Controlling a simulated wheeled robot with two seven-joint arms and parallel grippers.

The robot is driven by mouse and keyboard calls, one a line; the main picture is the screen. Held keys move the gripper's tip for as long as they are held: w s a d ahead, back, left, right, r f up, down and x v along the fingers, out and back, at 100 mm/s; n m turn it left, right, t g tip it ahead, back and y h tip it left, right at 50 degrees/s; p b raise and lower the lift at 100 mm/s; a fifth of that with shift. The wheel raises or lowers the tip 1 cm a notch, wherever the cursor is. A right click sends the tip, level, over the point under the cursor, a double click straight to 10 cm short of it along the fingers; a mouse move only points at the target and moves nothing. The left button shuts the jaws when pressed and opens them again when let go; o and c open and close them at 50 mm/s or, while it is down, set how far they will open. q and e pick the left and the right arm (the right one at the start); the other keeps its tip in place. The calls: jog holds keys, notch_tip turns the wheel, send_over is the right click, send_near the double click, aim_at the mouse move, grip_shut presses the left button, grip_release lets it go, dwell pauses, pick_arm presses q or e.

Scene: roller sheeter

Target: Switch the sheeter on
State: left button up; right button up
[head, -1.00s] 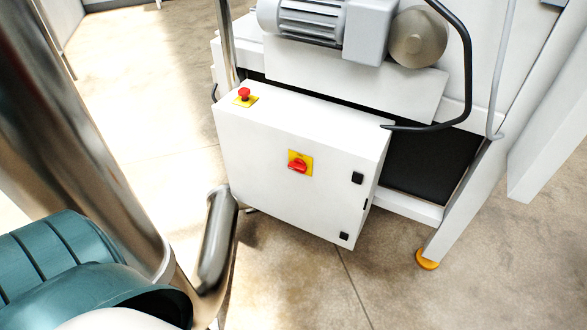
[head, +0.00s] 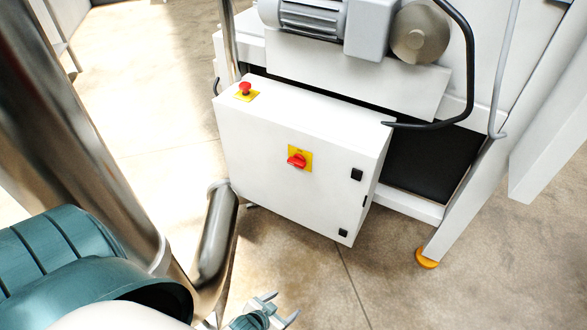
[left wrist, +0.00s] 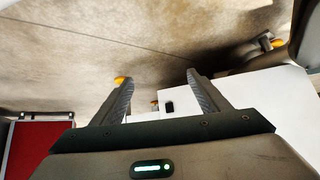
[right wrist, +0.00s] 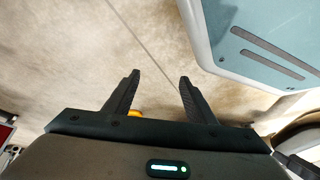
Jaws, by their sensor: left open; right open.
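The sheeter's white control cabinet (head: 265,185) stands in the middle of the head view. A red rotary switch (head: 297,160) on a yellow plate is on its front face. A red mushroom button (head: 245,89) on a yellow base is on its top. My left gripper (head: 280,309) is at the bottom edge of the head view, open and empty, below and apart from the cabinet. In the left wrist view its fingers (left wrist: 159,78) are spread, with white panels and a black latch (left wrist: 169,107) beyond. My right gripper (right wrist: 160,77) is open and empty over bare floor.
A grey motor (head: 312,18) and a bent black bar (head: 471,70) are above the cabinet. A sheeter leg with a yellow foot (head: 427,259) stands at right. The floor before the cabinet is clear. A red panel (left wrist: 38,150) shows in the left wrist view.

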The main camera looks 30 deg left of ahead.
pick_arm(q)
jog(key=w+a+r+t, duration=0.3)
jog(key=w+a+r, duration=0.2)
jog(key=r, duration=0.4)
jog(key=w+a+r+n+t+y, duration=0.1)
jog(key=w+a+r+t, duration=0.2)
jog(key=r, duration=0.6)
jog(key=w+a+r+n+t, duration=0.1)
jog(key=w+a+r+t, duration=0.2)
jog(key=w+a+r, duration=0.3)
notch_tip(320, 180, up, 4)
jog(key=shift+w+a+f+y+b, duration=0.3)
jog(key=shift+a+y+b, duration=0.15)
jog(key=shift+a, duration=0.45)
pick_arm(e)
jog(key=shift+s+d+f+g, duration=0.1)
jog(key=shift+s+d+g, duration=0.1)
jog(key=shift+d, duration=0.25)
jog(key=shift+s+d+f+g, duration=0.1)
jog(key=shift+s+d, duration=0.1)
jog(key=shift+d, duration=0.25)
